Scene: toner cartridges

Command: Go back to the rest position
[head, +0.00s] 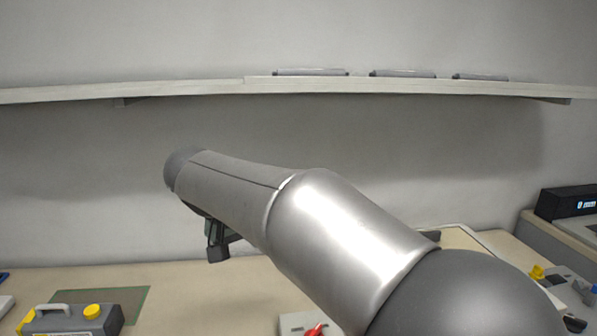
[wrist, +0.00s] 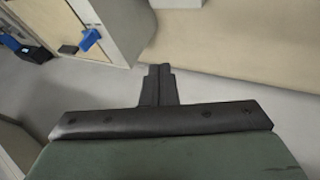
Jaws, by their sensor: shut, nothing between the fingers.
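My gripper shows in the wrist view (wrist: 160,72), with its two dark fingers together and nothing between them. It hangs over the grey floor, close to the edge of a beige surface. In the head view my grey and silver arm reaches from the lower right toward the upper left, in front of the wall. A small dark part of my arm's end (head: 218,250) shows below the far link; the fingers cannot be made out there.
A shelf (head: 400,86) with several dark cartridges (head: 310,72) runs along the wall. A grey case with yellow caps (head: 70,320) stands on the table (head: 190,285) at lower left, by a green mat (head: 135,300). A black device (head: 566,203) is at right. A blue item (wrist: 90,39) hangs on a cabinet.

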